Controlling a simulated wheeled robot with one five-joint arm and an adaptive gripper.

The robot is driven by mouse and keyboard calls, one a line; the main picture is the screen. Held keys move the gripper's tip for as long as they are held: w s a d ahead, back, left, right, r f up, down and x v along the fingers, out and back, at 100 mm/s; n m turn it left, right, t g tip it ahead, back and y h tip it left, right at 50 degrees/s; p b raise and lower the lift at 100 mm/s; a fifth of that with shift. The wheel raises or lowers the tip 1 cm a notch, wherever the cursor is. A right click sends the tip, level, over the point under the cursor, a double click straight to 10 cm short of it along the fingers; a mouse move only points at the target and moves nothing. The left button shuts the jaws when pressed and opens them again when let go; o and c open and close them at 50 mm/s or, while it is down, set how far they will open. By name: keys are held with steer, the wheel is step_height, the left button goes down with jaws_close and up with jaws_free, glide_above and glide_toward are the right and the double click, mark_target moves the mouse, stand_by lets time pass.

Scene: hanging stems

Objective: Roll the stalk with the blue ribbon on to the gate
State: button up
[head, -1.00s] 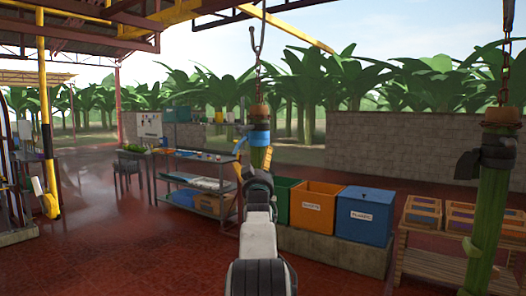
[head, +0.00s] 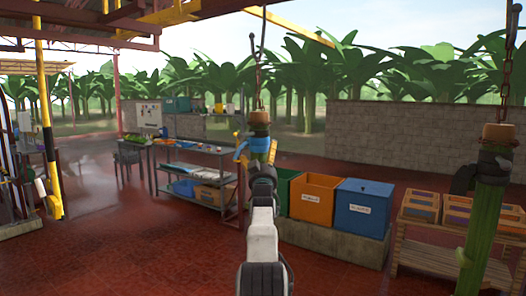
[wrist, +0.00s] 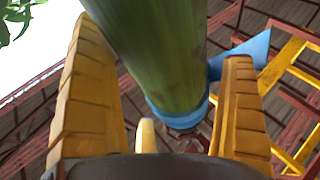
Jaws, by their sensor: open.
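The stalk with the blue ribbon (head: 259,142) hangs from a chain in the middle of the head view. In the wrist view its green stem (wrist: 160,50) passes between my fingers, with the blue band (wrist: 180,117) around it and a loose ribbon end (wrist: 245,55) at the right. My gripper (head: 257,152) is open, its yellow fingers on either side of the stalk; a gap shows beside the right finger. My arm hides the lower stalk in the head view. A yellow and black post (head: 45,125) stands at the left; I cannot tell whether it belongs to the gate.
Another green stalk (head: 484,225) with a dark band hangs at the right. An orange bin (head: 312,202) and a blue bin (head: 362,207) stand behind my arm, with wooden crates (head: 420,207) beside them. A yellow overhead beam (head: 300,28) runs above. Red floor at the left is clear.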

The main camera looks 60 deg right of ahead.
steer(key=shift+w+d+r+p, duration=0.1)
steer(key=shift+w+d+p, duration=0.15)
steer(key=shift+p, duration=0.1)
steer(key=shift+c, duration=0.4)
steer(key=c, duration=1.1)
steer(key=shift+c, duration=0.2)
